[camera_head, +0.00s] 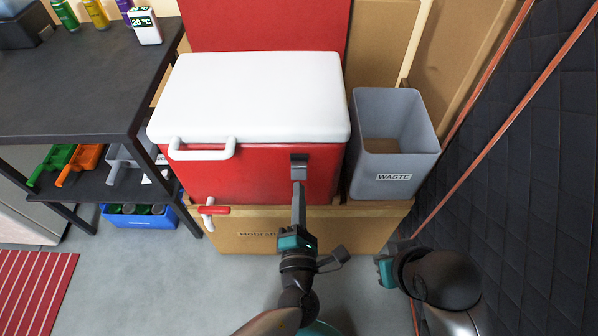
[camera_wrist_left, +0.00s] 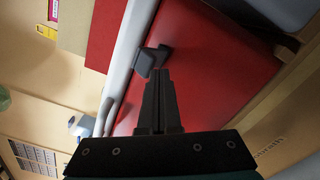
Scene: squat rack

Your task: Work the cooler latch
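The red cooler (camera_head: 240,182) has a shut white lid (camera_head: 255,95) and stands on a cardboard box. Its dark grey latch (camera_head: 299,160) is on the front face, just below the lid's edge at the right. The latch also shows in the left wrist view (camera_wrist_left: 148,61). My left gripper (camera_head: 298,188) points at the latch from the front; its fingers are together in the left wrist view (camera_wrist_left: 160,75). The fingertips are at or just short of the latch; contact is unclear.
A grey waste bin (camera_head: 394,178) stands close at the cooler's right. A white handle (camera_head: 202,151) and a red-and-white spigot (camera_head: 213,210) stick out from the cooler's front left. A dark table (camera_head: 75,90) stands at left. A quilted dark wall (camera_head: 530,200) bounds the right.

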